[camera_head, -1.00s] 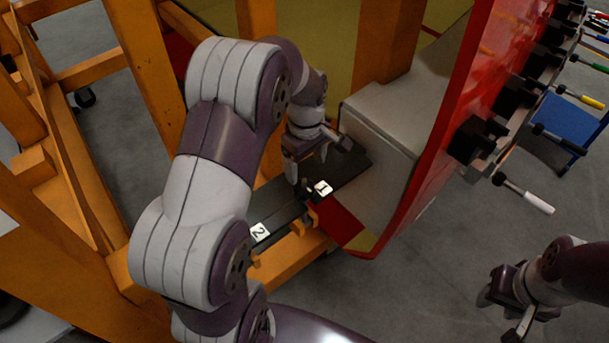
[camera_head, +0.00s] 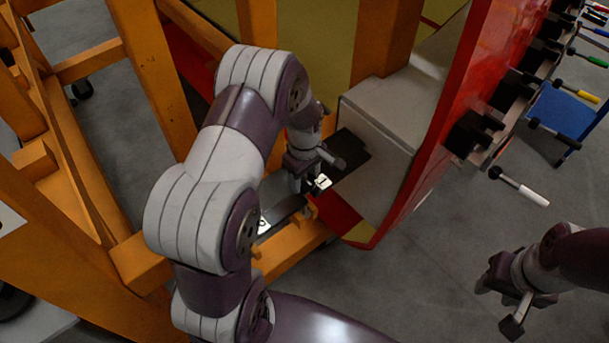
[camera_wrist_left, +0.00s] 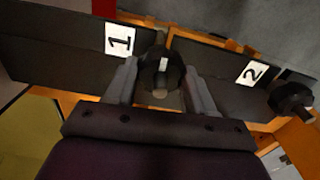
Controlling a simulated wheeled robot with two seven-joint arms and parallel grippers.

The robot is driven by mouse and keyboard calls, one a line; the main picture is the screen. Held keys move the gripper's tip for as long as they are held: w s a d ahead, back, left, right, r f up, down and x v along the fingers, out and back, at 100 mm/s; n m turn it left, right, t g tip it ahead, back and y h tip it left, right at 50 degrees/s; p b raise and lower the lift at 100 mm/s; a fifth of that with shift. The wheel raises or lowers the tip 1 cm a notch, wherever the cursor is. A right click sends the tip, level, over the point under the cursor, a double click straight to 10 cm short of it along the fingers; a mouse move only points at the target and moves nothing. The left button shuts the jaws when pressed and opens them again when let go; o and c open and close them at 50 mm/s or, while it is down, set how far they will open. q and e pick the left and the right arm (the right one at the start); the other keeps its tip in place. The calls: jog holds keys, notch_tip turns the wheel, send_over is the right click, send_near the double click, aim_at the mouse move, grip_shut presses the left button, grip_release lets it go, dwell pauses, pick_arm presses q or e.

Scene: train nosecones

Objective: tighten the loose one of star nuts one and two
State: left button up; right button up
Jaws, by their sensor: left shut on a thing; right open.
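Star nut one (camera_wrist_left: 161,72) is a dark knob beside the white label 1 (camera_wrist_left: 119,40) in the left wrist view. My left gripper (camera_wrist_left: 160,85) is shut on it, with one finger at each side. In the head view my left gripper (camera_head: 303,185) is low over the dark bar, by label 1 (camera_head: 321,182), and hides the nut. Star nut two (camera_wrist_left: 290,95) is at the right of the left wrist view, beside label 2 (camera_wrist_left: 251,73), with nothing touching it. My right gripper (camera_head: 500,305) is open and empty at the lower right, far from the nuts.
An orange frame (camera_head: 295,245) runs along and below the dark bar. The red nosecone panel (camera_head: 440,140) and a grey block (camera_head: 390,125) stand to the right. Handled tools (camera_head: 520,187) hang on the rack. Open grey floor lies at lower right.

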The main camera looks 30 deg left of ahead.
pick_arm(q)
jog(key=shift+m, duration=0.3)
jog(key=m, duration=0.2)
jog(key=shift+m, duration=0.4)
jog(key=m, duration=0.4)
jog(key=shift+m, duration=0.3)
jog(key=m, duration=0.4)
jog(key=shift+r+m, duration=0.1)
jog(key=shift+m, duration=2.3)
jog(key=o, duration=1.1)
jog(key=shift+c, duration=0.2)
